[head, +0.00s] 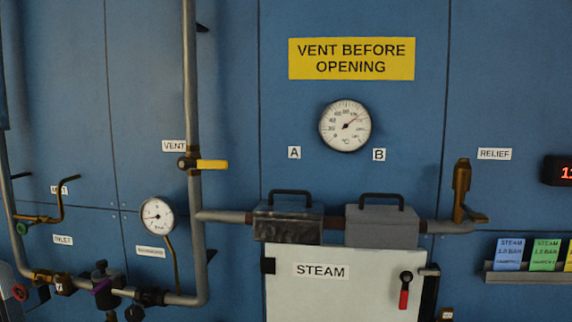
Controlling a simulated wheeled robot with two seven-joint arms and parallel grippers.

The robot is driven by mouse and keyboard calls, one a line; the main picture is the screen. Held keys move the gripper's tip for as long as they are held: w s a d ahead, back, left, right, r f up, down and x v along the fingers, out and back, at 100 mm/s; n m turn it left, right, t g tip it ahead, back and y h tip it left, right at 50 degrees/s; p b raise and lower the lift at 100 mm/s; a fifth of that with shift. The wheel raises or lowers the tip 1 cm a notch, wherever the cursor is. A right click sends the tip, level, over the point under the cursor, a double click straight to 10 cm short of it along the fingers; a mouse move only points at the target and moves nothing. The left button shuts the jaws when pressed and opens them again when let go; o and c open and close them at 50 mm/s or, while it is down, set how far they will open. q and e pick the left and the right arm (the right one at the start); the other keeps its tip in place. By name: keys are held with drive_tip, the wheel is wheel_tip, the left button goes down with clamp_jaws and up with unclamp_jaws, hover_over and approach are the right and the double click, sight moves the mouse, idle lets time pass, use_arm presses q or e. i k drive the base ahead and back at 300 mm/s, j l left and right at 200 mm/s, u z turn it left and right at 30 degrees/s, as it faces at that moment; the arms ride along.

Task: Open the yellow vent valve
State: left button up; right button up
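The yellow vent valve handle (212,164) is on the vertical grey pipe (190,80), below and right of the VENT label (173,146). The handle lies level, pointing right, across the upright pipe. Its brass body (186,163) sits at the pipe. Neither of my grippers shows in the head view, and nothing touches the handle.
A white STEAM door (335,285) with a red-handled latch (404,290) is at lower centre. A pressure gauge (156,216) is left of the pipe. Space right of the yellow handle is clear.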

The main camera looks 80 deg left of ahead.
sight(184, 163)
drive_tip(key=u, duration=3.35)
